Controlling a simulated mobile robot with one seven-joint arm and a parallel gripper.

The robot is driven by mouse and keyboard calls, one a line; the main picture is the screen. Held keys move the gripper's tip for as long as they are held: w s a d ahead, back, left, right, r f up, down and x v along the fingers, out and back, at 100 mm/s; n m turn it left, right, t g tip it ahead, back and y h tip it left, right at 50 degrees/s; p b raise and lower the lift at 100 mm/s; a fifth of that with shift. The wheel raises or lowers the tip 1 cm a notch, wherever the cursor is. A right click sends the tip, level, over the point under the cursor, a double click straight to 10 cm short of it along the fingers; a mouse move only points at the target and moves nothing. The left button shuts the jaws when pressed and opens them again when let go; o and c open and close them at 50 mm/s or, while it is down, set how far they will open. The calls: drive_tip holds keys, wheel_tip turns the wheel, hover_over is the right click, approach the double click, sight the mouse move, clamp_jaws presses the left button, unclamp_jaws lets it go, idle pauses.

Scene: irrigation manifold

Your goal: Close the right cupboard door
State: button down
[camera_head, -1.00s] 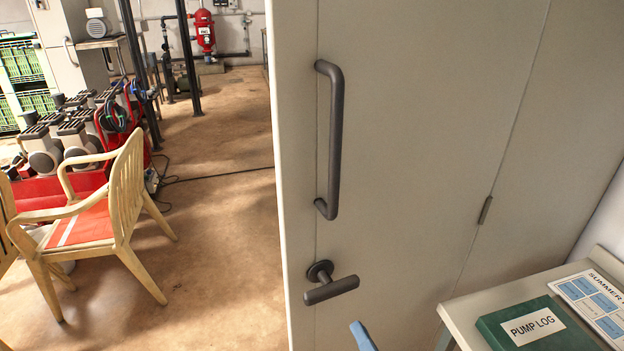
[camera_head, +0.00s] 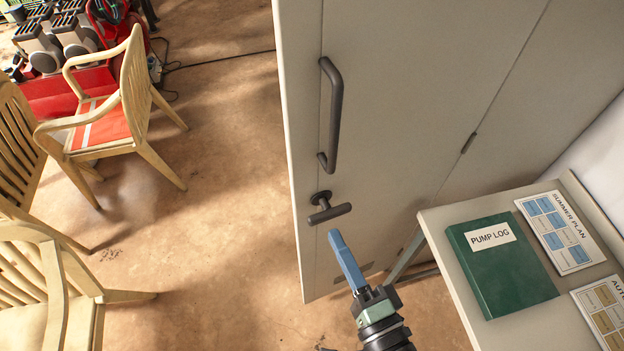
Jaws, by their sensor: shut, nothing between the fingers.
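The tall pale grey cupboard door (camera_head: 400,90) fills the middle of the view. It carries a dark vertical bar handle (camera_head: 334,120) near its left edge and a dark T-shaped latch handle (camera_head: 330,213) below that. A long slanting seam with a small dark hinge (camera_head: 468,143) runs down its right side. How far the door stands open, I cannot tell. My gripper (camera_head: 336,238), with blue fingers, is shut and empty. In the picture its tip is just below the latch handle; whether it touches the door, I cannot tell.
A small table (camera_head: 440,220) at the right holds a green pump log (camera_head: 505,265) and printed cards (camera_head: 562,232). Wooden chairs (camera_head: 125,110) stand at the left, one with a red seat. Bare brown floor (camera_head: 215,190) lies between chairs and door.

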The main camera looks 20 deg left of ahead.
sight(305, 177)
drive_tip(key=p+x, duration=0.3)
drive_tip(key=x, duration=0.7)
drive_tip(key=shift+r, duration=0.15)
drive_tip(key=shift+w+a+p, duration=0.3)
drive_tip(key=shift+w+a, duration=0.15)
drive_tip(key=shift+w+a, duration=0.1)
